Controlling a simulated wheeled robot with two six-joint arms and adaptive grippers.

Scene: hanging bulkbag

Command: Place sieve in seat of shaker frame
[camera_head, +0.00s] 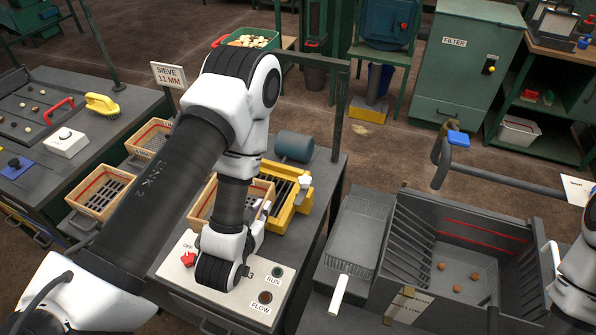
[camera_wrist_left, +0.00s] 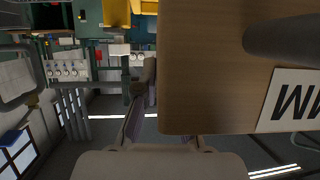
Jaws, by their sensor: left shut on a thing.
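My left gripper (camera_head: 264,210) is shut on the wall of a wooden sieve (camera_head: 203,196), and my forearm hides much of the sieve in the head view. The sieve stands out beside the yellow shaker frame (camera_head: 299,196), overlapping its left side in the picture; whether they touch, I cannot tell. In the left wrist view the sieve's wooden wall (camera_wrist_left: 205,75) fills the right half, with a white label ending in MM. The gripper's finger (camera_wrist_left: 146,78) lies along its edge. My right gripper is out of view; only part of its arm shows at the right edge.
A control panel (camera_head: 262,298) lies in front of the shaker. A blue-grey motor (camera_head: 294,146) stands behind the frame. A grey slatted bin (camera_head: 464,245) is at right.

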